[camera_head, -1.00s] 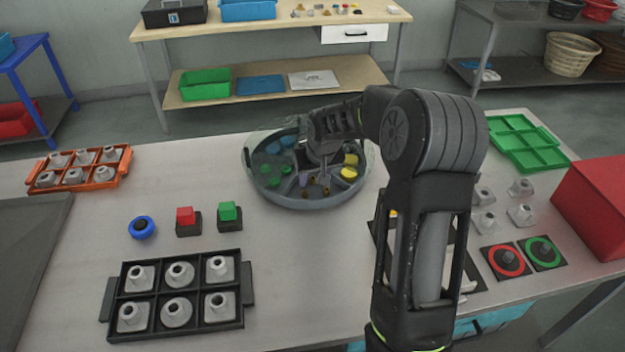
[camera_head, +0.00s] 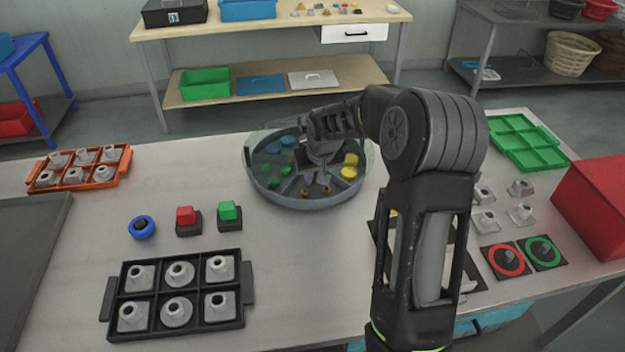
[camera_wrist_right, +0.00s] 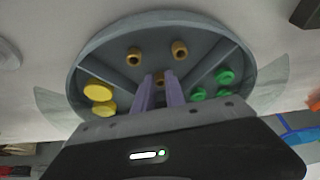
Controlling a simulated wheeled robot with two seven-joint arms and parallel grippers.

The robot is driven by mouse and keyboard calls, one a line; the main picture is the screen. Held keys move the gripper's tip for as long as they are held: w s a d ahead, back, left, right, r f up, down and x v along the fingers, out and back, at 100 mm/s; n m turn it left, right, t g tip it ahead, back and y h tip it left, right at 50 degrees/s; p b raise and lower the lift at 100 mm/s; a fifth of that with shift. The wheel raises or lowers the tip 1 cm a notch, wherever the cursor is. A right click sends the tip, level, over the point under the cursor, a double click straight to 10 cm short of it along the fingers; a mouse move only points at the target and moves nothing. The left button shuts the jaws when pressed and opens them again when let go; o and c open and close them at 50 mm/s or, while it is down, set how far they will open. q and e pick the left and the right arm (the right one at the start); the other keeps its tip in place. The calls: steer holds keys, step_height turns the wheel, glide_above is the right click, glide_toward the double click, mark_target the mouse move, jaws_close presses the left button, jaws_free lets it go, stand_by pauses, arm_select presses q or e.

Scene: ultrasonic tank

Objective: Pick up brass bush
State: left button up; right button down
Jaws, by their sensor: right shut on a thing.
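My right gripper (camera_head: 322,168) is over the round grey segmented tank (camera_head: 300,203). In the right wrist view its two purple fingers (camera_wrist_right: 161,88) are shut on a brass bush (camera_wrist_right: 159,76), mostly hidden between the fingertips. Two more brass bushes, one on the left (camera_wrist_right: 134,57) and one on the right (camera_wrist_right: 180,50), stand apart from the fingers in the same compartment. The head view also shows loose bushes (camera_head: 304,192) at the tank's near side. I cannot tell how far the held bush is above the floor. My left gripper is out of view.
Yellow pieces (camera_head: 348,172) and green pieces (camera_head: 275,183) lie in neighbouring compartments behind thin dividers. The tank's raised rim surrounds the gripper. A red button block (camera_head: 187,216), a green one (camera_head: 230,212) and a black tray (camera_head: 243,319) of grey parts stand nearer.

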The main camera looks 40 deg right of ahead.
steer(key=shift+r, duration=0.15)
arm_select(q)
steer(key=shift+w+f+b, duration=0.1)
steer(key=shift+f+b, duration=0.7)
steer(key=shift+b, duration=0.1)
arm_select(e)
step_height(320, 180, up, 10)
